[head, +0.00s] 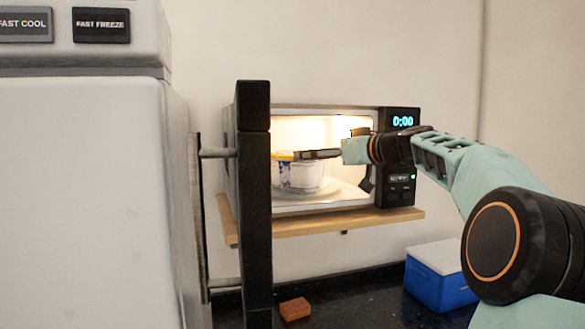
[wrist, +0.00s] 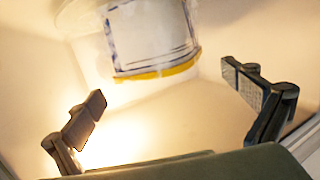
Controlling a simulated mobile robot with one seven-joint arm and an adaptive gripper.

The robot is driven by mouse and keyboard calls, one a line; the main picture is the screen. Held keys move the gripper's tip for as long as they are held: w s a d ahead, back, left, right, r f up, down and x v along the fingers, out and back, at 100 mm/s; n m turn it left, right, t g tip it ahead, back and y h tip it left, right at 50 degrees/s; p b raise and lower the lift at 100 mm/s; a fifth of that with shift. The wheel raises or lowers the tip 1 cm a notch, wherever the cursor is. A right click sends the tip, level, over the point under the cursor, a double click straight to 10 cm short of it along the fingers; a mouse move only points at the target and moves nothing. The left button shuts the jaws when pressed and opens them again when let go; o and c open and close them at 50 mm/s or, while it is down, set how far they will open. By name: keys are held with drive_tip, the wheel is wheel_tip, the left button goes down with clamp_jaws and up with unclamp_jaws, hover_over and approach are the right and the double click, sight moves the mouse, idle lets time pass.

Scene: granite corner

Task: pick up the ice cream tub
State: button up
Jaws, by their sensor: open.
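The ice cream tub (head: 304,176) is white with a yellow rim and blue marks. It stands on the plate (head: 338,190) inside the lit microwave (head: 350,113). In the wrist view the tub (wrist: 150,40) shows at the top middle, beyond the fingertips. My gripper (head: 318,154) reaches into the microwave from the right, at the tub's upper part, and partly covers it in the head view. In the wrist view its two fingers (wrist: 168,88) are spread wide with nothing between their tips. I cannot tell whether a finger touches the tub.
The microwave's open black door (head: 255,200) stands out at the left, beside a white fridge (head: 85,190). The microwave sits on a wooden shelf (head: 330,222). Below are a blue box with a white lid (head: 440,275) and a small orange-brown block (head: 295,309) on the dark counter.

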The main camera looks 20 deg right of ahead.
drive_tip(key=p+x, duration=0.1)
drive_tip(key=x, duration=0.1)
drive_tip(key=p+x, duration=0.2)
drive_tip(key=x, duration=0.1)
drive_tip(key=shift+w+a+r+p, duration=0.25)
drive_tip(key=shift+w+a+p, duration=0.05)
drive_tip(key=shift+a+p, duration=0.05)
drive_tip(key=shift+w+a+f, duration=0.1)
drive_tip(key=shift+w+f, duration=0.1)
drive_tip(key=shift+w, duration=0.2)
drive_tip(key=c, duration=1.4)
drive_tip(key=shift+r, duration=0.2)
drive_tip(key=c, duration=0.4)
